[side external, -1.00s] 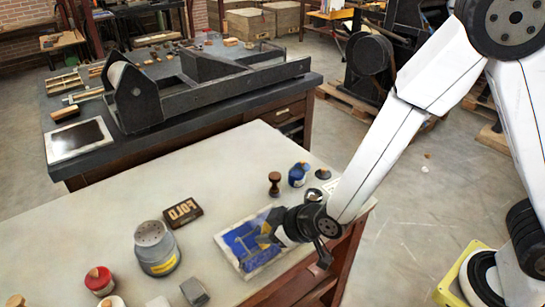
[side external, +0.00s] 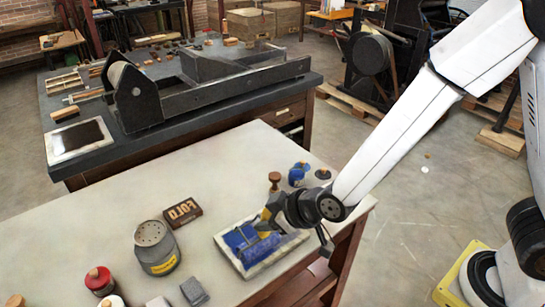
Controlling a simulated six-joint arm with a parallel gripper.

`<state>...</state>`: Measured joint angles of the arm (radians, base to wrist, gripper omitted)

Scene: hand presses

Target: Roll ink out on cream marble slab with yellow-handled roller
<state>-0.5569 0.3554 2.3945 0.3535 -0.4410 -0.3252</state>
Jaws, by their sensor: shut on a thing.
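The cream marble slab (side external: 290,243) lies near the right end of the pale table, with blue ink (side external: 238,238) spread over its left part. My gripper (side external: 270,216) is over the back of the slab, shut on the yellow-handled roller (side external: 262,250). The roller's blue-inked cylinder lies low over the middle of the slab and appears to touch it. Only a little of the yellow handle shows between the dark jaws and the cylinder; the jaws hide the rest.
A blue tin (side external: 298,174), a wooden knob (side external: 274,181) and a dark round piece (side external: 322,174) stand close behind my gripper. Left are a type block (side external: 182,213), a grey can (side external: 157,248) and a red-topped jar (side external: 99,280). The table's far left is clear.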

